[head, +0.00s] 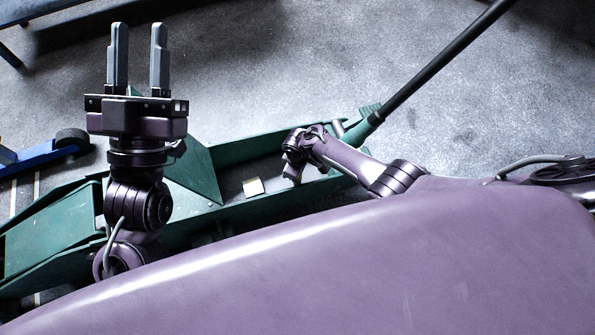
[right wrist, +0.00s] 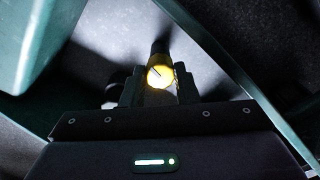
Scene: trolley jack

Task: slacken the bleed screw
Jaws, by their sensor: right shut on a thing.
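The bleed screw (right wrist: 158,75) is a yellow round head with a dark slot, seen in the right wrist view. My right gripper (right wrist: 159,88) is shut on it, one dark finger on each side. In the head view my right gripper (head: 292,172) reaches down into the green trolley jack (head: 240,150), and my own wrist hides the screw there. My left gripper (head: 139,60) is open and empty, with its two grey fingers apart and upright in the picture, over the left part of the jack.
A long dark handle (head: 445,60) rises from a green socket towards the upper right. A small pale block (head: 253,187) sits inside the jack frame, left of my right gripper. Green walls flank the right gripper. A blue item with a dark wheel (head: 72,141) lies at the left.

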